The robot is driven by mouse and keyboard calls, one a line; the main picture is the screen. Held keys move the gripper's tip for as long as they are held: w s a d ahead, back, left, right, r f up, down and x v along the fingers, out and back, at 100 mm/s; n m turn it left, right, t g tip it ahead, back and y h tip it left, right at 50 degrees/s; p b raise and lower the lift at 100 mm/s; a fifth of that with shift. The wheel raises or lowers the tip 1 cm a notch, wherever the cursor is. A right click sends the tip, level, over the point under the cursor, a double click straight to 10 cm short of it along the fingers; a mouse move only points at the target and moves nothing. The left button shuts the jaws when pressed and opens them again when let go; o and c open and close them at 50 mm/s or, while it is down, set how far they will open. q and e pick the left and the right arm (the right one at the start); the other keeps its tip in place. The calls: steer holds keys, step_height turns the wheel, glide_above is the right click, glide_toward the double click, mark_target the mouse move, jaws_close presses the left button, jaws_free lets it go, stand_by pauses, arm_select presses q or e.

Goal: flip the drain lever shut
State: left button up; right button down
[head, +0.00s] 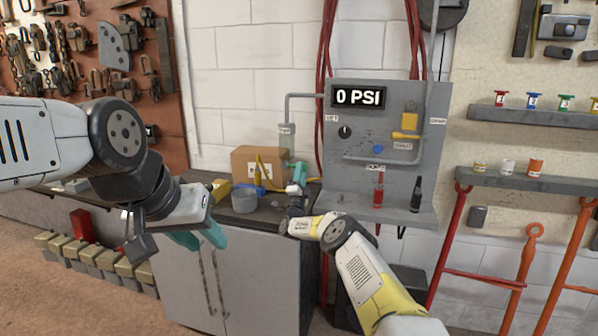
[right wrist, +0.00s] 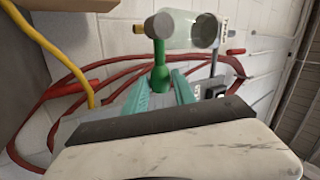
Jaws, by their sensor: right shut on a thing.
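The drain lever (right wrist: 160,75) is a green handle with a round knob end under a clear bowl (right wrist: 186,31) in the right wrist view. The bowl also shows in the head view (head: 286,138), below a pipe at the panel's left side. My right gripper (head: 297,174) is at the lever, below the bowl. Its teal fingers (right wrist: 160,95) stand on both sides of the lever's lower end and are shut on it. My left gripper (head: 201,238) hangs in front of the grey cabinet, its teal fingers apart and empty.
Shelves are at the right.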

steer(key=shift+a+f+m, duration=0.25)
steer(key=shift+f+m, duration=0.05)
steer(key=shift+f, duration=0.05)
steer(key=c, duration=1.1)
jaws_free()
steer(key=shift+o, duration=0.3)
steer(key=shift+r, duration=0.15)
steer(key=shift+d, duration=0.1)
steer(key=v, duration=0.7)
steer(key=shift+s+f, duration=0.25)
steer(key=shift+s, duration=0.05)
